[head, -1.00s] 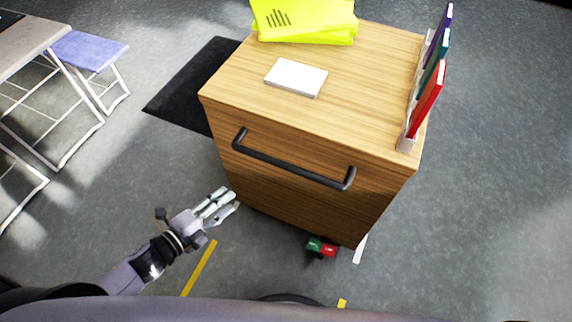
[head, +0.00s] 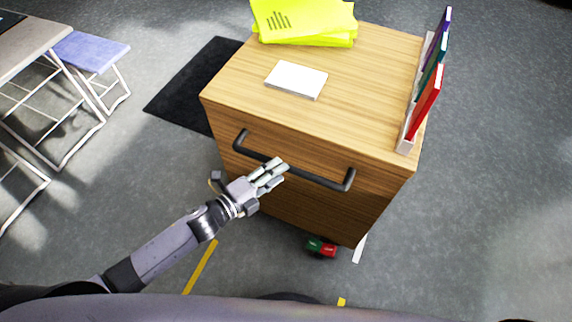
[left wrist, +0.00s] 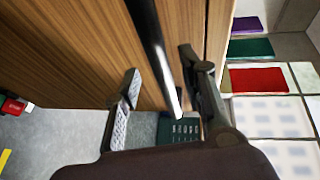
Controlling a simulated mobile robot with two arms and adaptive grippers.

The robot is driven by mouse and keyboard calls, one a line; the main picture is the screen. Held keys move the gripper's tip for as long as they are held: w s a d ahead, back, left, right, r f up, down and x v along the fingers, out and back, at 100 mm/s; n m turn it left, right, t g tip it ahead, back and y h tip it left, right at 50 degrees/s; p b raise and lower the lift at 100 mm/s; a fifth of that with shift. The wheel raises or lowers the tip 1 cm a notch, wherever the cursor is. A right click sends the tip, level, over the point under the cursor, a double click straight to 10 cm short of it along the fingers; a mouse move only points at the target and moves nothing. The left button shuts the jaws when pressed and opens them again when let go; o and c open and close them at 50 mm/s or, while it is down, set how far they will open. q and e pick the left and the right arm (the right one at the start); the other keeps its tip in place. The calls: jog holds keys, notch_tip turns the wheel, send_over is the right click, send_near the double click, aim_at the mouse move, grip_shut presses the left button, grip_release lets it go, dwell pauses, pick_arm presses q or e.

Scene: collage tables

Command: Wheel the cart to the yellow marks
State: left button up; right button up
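The wooden cart (head: 365,85) stands in front of me, with a dark bar handle (head: 318,180) across its near face. My left gripper (head: 273,172) is at the left half of the handle. In the left wrist view its two fingers (left wrist: 160,100) are apart, and the handle bar (left wrist: 150,40) runs between them without a visible grip. Yellow marks lie on the floor on the near side of the cart, one at left (head: 200,267) and one at lower right (head: 341,302), partly cut off by my body. My right gripper is out of view.
A green and red pedal (head: 322,248) is at the cart's base. The top holds yellow sheets (head: 305,22), a white block (head: 296,79) and upright coloured books (head: 427,100). A blue stool (head: 90,50) and a table stand left. A black mat (head: 190,90) lies behind.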

pick_arm(q)
jog(key=shift+x, duration=2.1)
jog(key=shift+c, duration=0.3)
jog(key=shift+s, duration=0.1)
grip_shut()
jog(key=shift+f, duration=0.1)
